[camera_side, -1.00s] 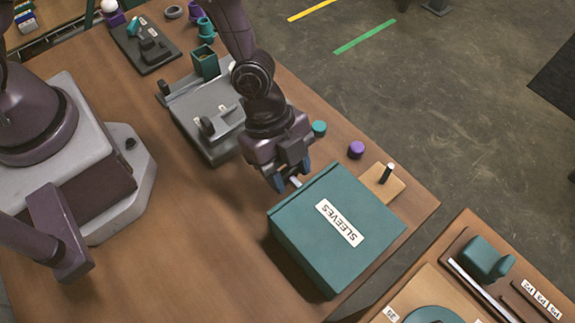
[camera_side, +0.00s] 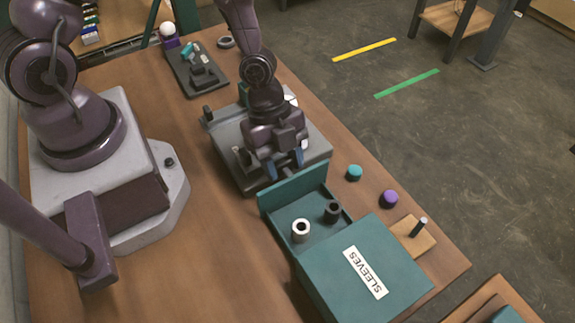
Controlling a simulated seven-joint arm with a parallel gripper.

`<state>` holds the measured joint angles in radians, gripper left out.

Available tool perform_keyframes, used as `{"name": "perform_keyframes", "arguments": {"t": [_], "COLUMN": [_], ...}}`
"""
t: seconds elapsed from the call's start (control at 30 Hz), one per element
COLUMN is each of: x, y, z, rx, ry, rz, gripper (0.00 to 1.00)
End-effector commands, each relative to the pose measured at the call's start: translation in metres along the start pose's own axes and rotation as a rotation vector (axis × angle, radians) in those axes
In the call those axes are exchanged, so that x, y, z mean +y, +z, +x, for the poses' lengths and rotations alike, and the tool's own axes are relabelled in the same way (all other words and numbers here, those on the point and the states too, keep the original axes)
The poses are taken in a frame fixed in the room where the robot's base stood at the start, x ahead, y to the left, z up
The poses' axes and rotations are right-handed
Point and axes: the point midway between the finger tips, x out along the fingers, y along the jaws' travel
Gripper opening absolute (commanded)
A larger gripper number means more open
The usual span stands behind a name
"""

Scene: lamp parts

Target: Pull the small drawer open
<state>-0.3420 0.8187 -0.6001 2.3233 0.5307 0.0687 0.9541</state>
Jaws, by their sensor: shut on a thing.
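The teal box labelled SLEEVES (camera_side: 392,262) stands on the wooden table. Its small drawer (camera_side: 312,229) is pulled out toward my arm, with its tall front panel (camera_side: 292,188) clear of the box. A white sleeve (camera_side: 300,231) and a dark grey sleeve (camera_side: 332,211) stand upright in the open drawer. My gripper (camera_side: 286,167) is at the outer side of the front panel, with blue fingertips shut on the drawer handle. The handle itself is mostly hidden by the fingers.
A grey fixture (camera_side: 230,146) lies behind and left of my gripper, close to it. A teal cap (camera_side: 354,173), a purple cap (camera_side: 389,198) and a wooden block with a pin (camera_side: 413,237) lie along the right table edge. Bare table (camera_side: 215,260) lies left of the drawer.

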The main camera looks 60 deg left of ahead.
Motion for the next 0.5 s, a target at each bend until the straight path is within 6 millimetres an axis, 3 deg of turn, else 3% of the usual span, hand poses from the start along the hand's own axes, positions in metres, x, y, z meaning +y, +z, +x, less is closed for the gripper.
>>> {"name": "perform_keyframes", "arguments": {"t": [0.13, 0.17, 0.23, 0.5], "x": [-0.0007, -0.0007, -0.0006, -0.0002], "y": [-0.0009, -0.0009, -0.0010, -0.0009], "z": [-0.0002, -0.0002, -0.0001, -0.0001], "rx": [0.001, 0.001, 0.001, 0.001], "ry": [-0.002, -0.002, -0.002, -0.001], "rz": [0.000, 0.000, 0.000, 0.000], "gripper": [0.00, 0.49, 0.65, 0.68]}}
